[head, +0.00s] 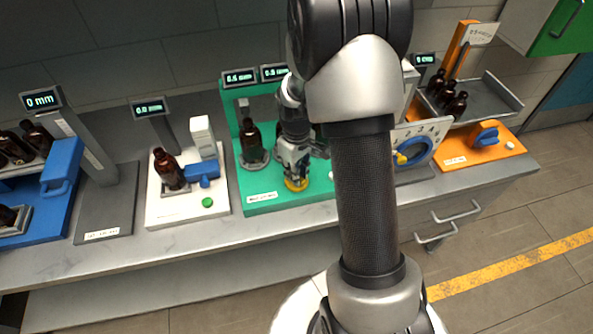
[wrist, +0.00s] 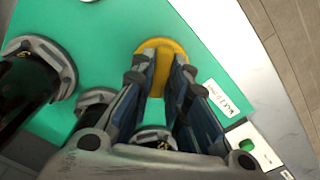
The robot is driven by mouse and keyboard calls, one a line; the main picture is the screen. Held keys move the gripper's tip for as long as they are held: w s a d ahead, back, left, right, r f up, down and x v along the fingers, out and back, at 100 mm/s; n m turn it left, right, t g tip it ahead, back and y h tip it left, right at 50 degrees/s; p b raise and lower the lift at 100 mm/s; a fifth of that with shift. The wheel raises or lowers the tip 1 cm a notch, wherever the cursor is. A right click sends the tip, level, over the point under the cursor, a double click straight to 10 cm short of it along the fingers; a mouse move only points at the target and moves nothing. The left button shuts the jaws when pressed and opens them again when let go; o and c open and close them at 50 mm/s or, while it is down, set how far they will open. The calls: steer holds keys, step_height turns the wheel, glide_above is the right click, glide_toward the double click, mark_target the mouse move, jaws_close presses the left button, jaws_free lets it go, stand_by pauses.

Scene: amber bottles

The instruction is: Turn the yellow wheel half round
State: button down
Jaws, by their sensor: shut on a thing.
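The yellow wheel (head: 296,184) lies near the front edge of the green station (head: 262,204). In the wrist view the yellow wheel (wrist: 150,45) shows as a round disc with a raised bar. My gripper (head: 296,172) reaches down onto it from above. In the wrist view my gripper (wrist: 160,66) has one finger on each side of the bar and is shut on it. The fingers and palm hide part of the wheel.
An amber bottle (head: 251,142) stands in a round grey holder on the green station, left of my gripper. A white station (head: 160,212) with a bottle and a green button (head: 208,202) is further left. A blue dial (head: 416,150) with numbers stands to the right.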

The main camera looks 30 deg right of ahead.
steer(key=n, duration=0.5)
steer(key=shift+n, duration=0.3)
steer(key=n, duration=0.5)
steer(key=shift+n+p, duration=0.3)
steer(key=shift+p, duration=0.1)
steer(key=c, duration=1.6)
jaws_free()
steer(key=shift+o, duration=0.2)
step_height(320, 180, up, 12)
